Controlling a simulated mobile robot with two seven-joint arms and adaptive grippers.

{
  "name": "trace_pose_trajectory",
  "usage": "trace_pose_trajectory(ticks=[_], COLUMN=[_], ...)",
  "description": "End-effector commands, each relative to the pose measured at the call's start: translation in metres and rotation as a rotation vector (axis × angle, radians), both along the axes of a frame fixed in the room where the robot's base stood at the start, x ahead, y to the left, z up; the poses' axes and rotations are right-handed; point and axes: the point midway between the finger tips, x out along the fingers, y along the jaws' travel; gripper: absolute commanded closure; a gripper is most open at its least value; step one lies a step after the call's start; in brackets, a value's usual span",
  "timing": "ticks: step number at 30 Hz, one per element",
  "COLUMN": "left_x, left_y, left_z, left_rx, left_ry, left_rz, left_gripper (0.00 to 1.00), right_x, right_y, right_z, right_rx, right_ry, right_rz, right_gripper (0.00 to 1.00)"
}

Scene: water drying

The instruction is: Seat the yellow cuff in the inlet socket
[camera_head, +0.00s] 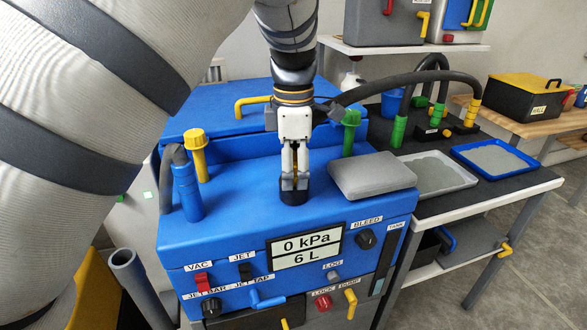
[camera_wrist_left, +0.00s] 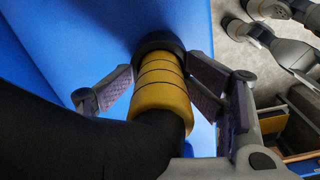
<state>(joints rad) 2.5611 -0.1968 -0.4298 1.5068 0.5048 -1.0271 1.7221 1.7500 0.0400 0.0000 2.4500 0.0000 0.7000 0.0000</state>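My left gripper (camera_head: 294,182) points down at the top of the blue machine (camera_head: 235,215). A black hose (camera_wrist_left: 60,145) runs from the cuff towards the lower left. The far end of the cuff is at a dark round collar (camera_wrist_left: 158,42), the inlet socket, on the blue surface. How deep it sits inside cannot be told. Grey jointed parts (camera_wrist_left: 270,40) at the upper right may be my right gripper.
A grey pad (camera_head: 372,174) lies on the machine right of the gripper. A yellow-capped post (camera_head: 197,155), a blue post (camera_head: 187,190) and a green-capped post (camera_head: 350,132) stand around it. The dark hose (camera_head: 400,84) arches right over a bench with trays (camera_head: 478,178).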

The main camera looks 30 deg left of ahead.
Motion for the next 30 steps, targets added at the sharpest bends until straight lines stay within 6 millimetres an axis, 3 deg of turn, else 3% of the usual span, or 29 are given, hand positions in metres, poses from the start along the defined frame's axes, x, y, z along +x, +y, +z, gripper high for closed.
trace_pose_trajectory(ticks=[4, 7, 19, 24, 30], left_x=[-0.003, -0.002, 0.0, 0.0, -0.001], left_y=[-0.002, -0.002, -0.001, 0.0, 0.0], left_z=[-0.004, 0.003, 0.108, 0.128, 0.131], left_rx=[-0.006, -0.005, -0.002, -0.001, -0.001], left_ry=[0.014, 0.012, 0.001, 0.003, 0.003], left_rz=[0.0, -0.001, -0.002, 0.0, 0.0], left_gripper=[0.5, 0.5, 0.5, 0.5, 0.5], right_x=[-0.001, -0.002, -0.004, -0.005, -0.005], right_y=[0.0, 0.0, 0.0, 0.0, 0.0], right_z=[-0.001, -0.001, -0.004, -0.004, -0.004], right_rx=[0.0, 0.0, 0.0, 0.0, 0.0], right_ry=[0.003, 0.006, 0.015, 0.018, 0.017], right_rz=[0.0, 0.0, 0.0, 0.0, 0.0], right_gripper=[0.6, 0.6, 0.6, 0.6, 0.6])
